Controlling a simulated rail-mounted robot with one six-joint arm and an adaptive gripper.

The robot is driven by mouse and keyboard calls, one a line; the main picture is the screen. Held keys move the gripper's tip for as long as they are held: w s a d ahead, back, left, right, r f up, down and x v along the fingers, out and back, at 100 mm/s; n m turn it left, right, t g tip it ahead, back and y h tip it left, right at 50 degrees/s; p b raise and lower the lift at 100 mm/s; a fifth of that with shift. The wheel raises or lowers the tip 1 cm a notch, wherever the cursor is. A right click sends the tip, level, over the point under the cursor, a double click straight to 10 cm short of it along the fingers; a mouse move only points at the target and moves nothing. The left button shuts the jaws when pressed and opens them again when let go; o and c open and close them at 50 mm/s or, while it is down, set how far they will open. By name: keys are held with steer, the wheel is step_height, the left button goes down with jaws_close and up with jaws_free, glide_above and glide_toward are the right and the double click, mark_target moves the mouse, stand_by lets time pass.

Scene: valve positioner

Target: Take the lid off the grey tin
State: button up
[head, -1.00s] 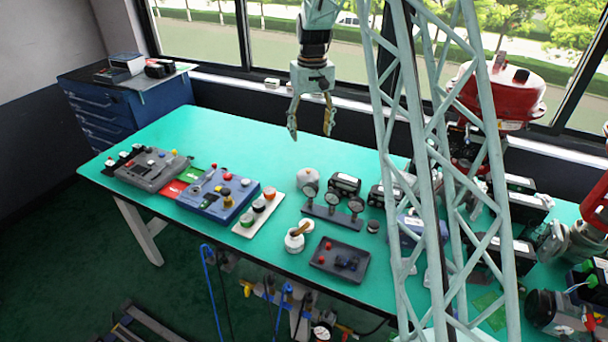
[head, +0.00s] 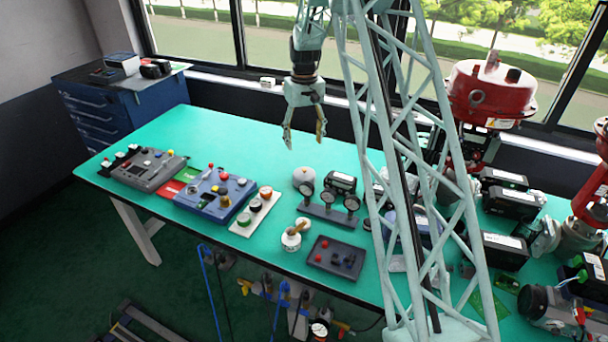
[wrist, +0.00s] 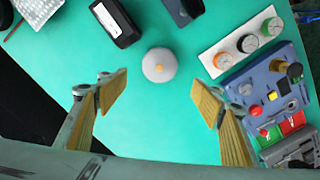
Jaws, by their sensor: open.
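The grey tin (head: 304,177) stands on the green bench top, behind the row of gauges. In the wrist view I see the tin (wrist: 159,65) from above as a round grey lid with a small tan knob (wrist: 159,68) at its middle. The lid sits on the tin, and the lid's edge cannot be told from the body. My gripper (head: 304,138) points down above the bench, higher than the tin. In the wrist view my gripper (wrist: 159,82) has its two yellow-padded fingers wide apart and empty, with the tin showing between and beyond their tips.
A gauge stand (head: 328,212) is just in front of the tin. A black box (head: 341,184) is close at its right. A white plate with buttons (head: 254,212) and a blue control box (head: 215,195) lie to the left. Bench behind the tin is clear.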

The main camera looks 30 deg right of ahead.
steer(key=shift+f, duration=0.15)
glide_above(304, 169)
steer(key=shift+s+f+b, duration=0.1)
steer(key=shift+f+b, duration=0.3)
steer(key=shift+f, duration=3.7)
steer(key=shift+f+b, duration=0.35)
steer(key=shift+f, duration=2.3)
steer(key=c, duration=1.3)
steer(key=shift+o, duration=0.2)
